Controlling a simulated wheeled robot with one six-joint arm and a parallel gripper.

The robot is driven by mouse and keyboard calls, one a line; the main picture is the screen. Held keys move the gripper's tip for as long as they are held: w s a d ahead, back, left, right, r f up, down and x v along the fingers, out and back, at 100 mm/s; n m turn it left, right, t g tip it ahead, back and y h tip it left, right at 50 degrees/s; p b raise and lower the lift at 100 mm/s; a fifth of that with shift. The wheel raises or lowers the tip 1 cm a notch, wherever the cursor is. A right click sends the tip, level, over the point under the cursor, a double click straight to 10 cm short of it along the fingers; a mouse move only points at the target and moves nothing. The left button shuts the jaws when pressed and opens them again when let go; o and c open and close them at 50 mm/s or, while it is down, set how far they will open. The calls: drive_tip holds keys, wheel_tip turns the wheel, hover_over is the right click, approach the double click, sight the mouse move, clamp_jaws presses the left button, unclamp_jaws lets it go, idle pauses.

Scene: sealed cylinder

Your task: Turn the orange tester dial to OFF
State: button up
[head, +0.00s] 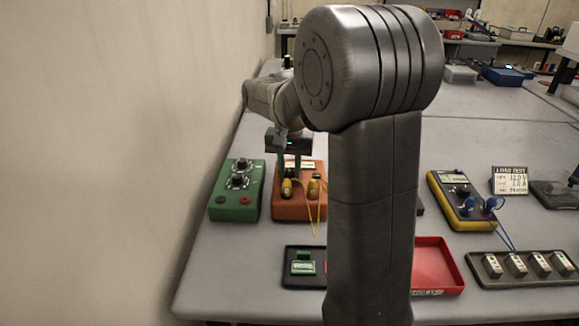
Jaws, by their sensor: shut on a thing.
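The orange tester (290,211) stands on the table at centre left, partly behind my arm. My gripper (290,172) points down over its top face, with the fingers at the dial's place. The gripper is shut on the dial, which the fingers hide. The dial's pointer and the OFF mark cannot be read. Two yellow plugs (287,188) sit in the front of the tester, just in front of the fingers, with a yellow lead (308,208) hanging from them.
A green box (237,190) with two black knobs stands close left of the tester. A black tray (290,270) with a green part and a red tray (438,267) lie in front. A yellow meter (458,196) with blue plugs stands right. A wall is on the left.

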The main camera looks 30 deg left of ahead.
sight(290, 172)
drive_tip(key=n+p, duration=0.2)
drive_tip(key=n, duration=0.1)
drive_tip(key=shift+r+n, duration=0.15)
drive_tip(key=shift+n, duration=0.15)
drive_tip(key=shift+n+p, duration=0.75)
drive_tip(key=shift+n, duration=0.85)
drive_tip(key=o, duration=1)
wheel_tip(290, 172, up, 14)
drive_tip(key=shift+f, duration=0.2)
drive_tip(key=shift+f, duration=0.1)
